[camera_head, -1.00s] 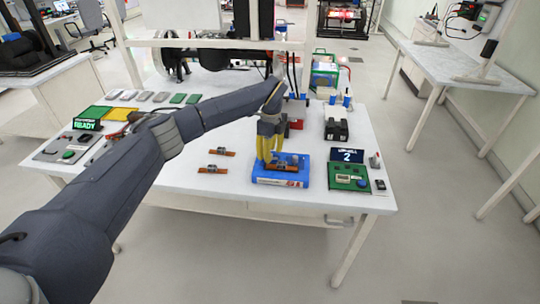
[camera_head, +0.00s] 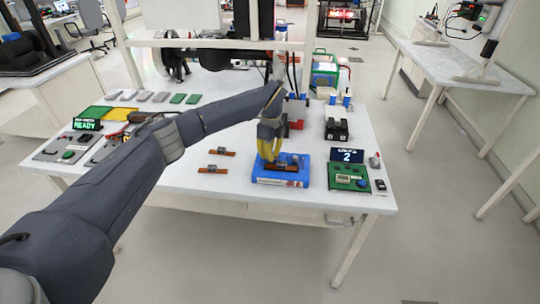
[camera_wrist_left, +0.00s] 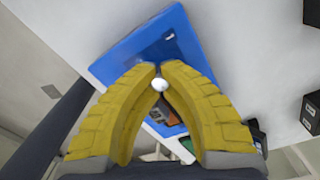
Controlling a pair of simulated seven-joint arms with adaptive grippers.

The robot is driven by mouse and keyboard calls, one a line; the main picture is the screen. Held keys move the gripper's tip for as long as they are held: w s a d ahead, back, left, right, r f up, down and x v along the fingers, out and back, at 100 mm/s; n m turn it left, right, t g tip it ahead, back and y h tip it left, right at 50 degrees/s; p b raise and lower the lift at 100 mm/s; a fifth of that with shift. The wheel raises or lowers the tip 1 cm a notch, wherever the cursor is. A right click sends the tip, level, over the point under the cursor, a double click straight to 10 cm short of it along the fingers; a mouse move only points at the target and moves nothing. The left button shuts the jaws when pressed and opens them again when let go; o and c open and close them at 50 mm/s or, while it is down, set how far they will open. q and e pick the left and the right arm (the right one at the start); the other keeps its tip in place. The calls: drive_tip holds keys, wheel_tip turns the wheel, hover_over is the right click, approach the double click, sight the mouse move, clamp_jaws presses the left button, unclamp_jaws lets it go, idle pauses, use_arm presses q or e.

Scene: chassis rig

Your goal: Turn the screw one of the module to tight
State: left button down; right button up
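The module (camera_head: 287,166), brown-orange with grey parts, sits on a blue fixture (camera_head: 268,180) near the table's front edge. In the left wrist view the blue fixture (camera_wrist_left: 118,60) lies beyond the fingers, and part of the module (camera_wrist_left: 172,112) shows between them. My left gripper (camera_head: 269,158) reaches down to the module's left part. Its yellow fingertips (camera_wrist_left: 158,74) are drawn together around a small white round head, apparently a screw (camera_wrist_left: 160,85). The fingers hide most of the module, and I cannot read how tight the screw is. My right gripper is not in view.
Two similar brown pieces (camera_head: 211,169) (camera_head: 222,152) lie left of the fixture. A green board (camera_head: 348,177) with a small display (camera_head: 347,156) stands to its right. A black block (camera_head: 336,130) is behind. A "READY" display (camera_head: 87,124) stands at the left.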

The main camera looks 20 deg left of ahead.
use_arm(q)
drive_tip(key=shift+m, duration=0.3)
drive_tip(key=m, duration=0.4)
drive_tip(key=shift+r+m, duration=0.1)
drive_tip(key=shift+m, duration=0.2)
drive_tip(key=m, duration=0.5)
drive_tip(key=shift+m, duration=0.4)
idle(0.4)
drive_tip(key=c, duration=1.3)
unclamp_jaws()
wheel_tip(320, 180, up, 12)
drive_tip(key=shift+d, duration=0.2)
